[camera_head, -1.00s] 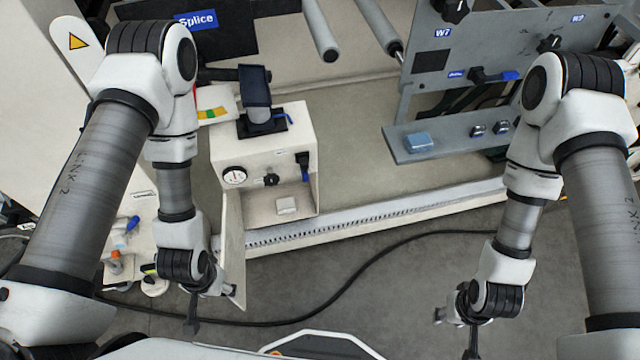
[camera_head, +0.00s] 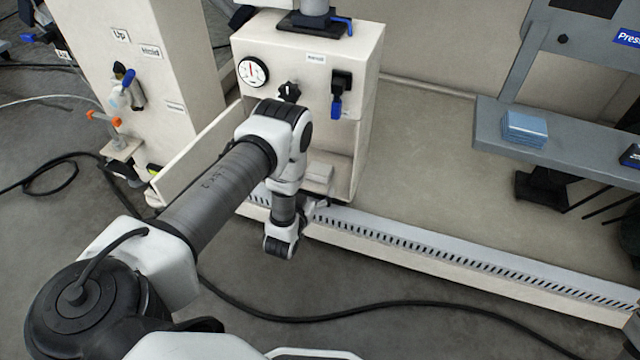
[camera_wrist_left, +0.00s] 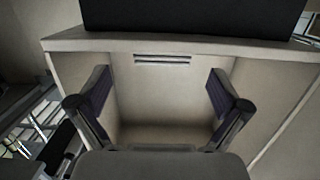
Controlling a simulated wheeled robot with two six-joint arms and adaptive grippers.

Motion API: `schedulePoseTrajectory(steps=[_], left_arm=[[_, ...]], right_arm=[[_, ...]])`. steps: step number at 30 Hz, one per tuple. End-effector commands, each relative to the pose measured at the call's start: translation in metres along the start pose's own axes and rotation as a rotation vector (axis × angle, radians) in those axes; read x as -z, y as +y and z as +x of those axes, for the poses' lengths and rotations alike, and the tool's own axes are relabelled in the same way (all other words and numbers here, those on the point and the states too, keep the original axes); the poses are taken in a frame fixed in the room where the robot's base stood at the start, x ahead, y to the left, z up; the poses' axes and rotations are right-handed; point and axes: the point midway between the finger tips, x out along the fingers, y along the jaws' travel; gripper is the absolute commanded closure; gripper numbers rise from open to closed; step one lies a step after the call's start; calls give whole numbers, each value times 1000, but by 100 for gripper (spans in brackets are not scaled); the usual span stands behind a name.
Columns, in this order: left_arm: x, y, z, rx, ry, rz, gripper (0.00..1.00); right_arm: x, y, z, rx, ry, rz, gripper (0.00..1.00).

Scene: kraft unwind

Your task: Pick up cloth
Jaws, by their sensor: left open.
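A pale folded item that looks like a cloth (camera_head: 320,174) lies in the open lower compartment of the cream cabinet (camera_head: 362,140) in the head view, partly hidden by my left arm. My left gripper (camera_head: 318,204) is low in front of that compartment, mostly hidden behind its own wrist. In the left wrist view my left gripper (camera_wrist_left: 160,90) has its two dark fingers spread wide, with nothing between them. It faces the cabinet's pale recess (camera_wrist_left: 165,105) with a slotted vent at the top. I cannot make out the cloth in that view. My right gripper is out of view.
A stack of blue folded pads (camera_head: 525,130) sits on the grey shelf (camera_head: 490,135) at the right. An open cabinet door (camera_head: 200,150) stands left of my left arm. A slotted rail (camera_head: 430,250) runs along the floor, with a black cable (camera_head: 400,305) in front.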

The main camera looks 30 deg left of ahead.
Motion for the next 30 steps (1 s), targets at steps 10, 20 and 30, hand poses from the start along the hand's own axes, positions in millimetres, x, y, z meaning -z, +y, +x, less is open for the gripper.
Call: schedulePoseTrajectory(steps=[10, 20, 30], left_arm=[[-4, -4, 56, 1, 3, -1, 0], [2, -3, 70, -1, -3, 0, 0], [1, -3, 70, -1, -3, 0, 55]], right_arm=[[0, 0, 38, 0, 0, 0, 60], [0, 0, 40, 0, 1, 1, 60], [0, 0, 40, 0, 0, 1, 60]])
